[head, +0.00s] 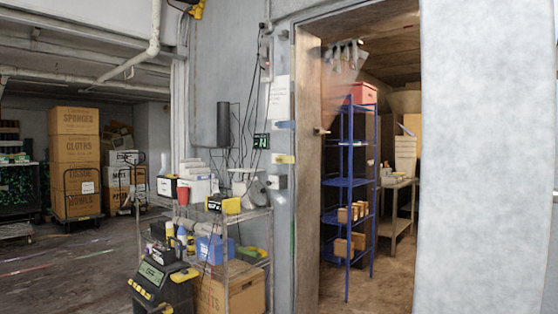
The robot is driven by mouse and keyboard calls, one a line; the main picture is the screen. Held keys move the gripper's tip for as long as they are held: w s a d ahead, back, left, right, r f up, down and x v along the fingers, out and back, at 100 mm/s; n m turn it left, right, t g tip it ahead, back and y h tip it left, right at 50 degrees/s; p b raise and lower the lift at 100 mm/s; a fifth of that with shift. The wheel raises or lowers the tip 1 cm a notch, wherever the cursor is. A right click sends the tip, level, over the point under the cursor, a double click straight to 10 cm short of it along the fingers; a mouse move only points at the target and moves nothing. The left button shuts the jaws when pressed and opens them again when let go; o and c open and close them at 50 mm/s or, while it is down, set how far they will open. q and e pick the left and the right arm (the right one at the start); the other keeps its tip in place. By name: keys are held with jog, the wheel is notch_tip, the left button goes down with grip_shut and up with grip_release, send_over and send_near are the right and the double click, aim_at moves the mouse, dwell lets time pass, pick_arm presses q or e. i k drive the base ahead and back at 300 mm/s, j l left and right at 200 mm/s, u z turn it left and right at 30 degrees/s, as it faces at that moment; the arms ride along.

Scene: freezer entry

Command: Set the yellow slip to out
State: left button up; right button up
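A small yellow slip (284,159) sits on the grey wall post just left of the freezer doorway. A blue-grey slip (286,125) is above it on the same post. Any lettering or in/out marking beside them is too small to read. Neither of my grippers is in view, and no arm shows near the slips.
A wire cart (247,216) loaded with boxes and bottles stands below and left of the slips. A dark machine (160,280) is in front of it. A white paper (279,98) hangs above. Through the open doorway stands a blue shelf rack (346,183).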

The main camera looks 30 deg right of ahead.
aim_at(285, 159)
jog(key=i+j+z, duration=0.15)
jog(key=i, duration=0.4)
jog(key=i+j+z, duration=0.2)
jog(key=i, duration=0.3)
jog(key=i+l+z, duration=0.15)
jog(key=i+z, duration=0.35)
jog(key=i, duration=0.15)
jog(key=i+j+z, duration=0.1)
jog(key=i+z, duration=0.35)
jog(key=i, duration=0.25)
jog(key=i+l+u, duration=0.45)
jog(key=i+l, duration=0.65)
jog(key=i, duration=0.1)
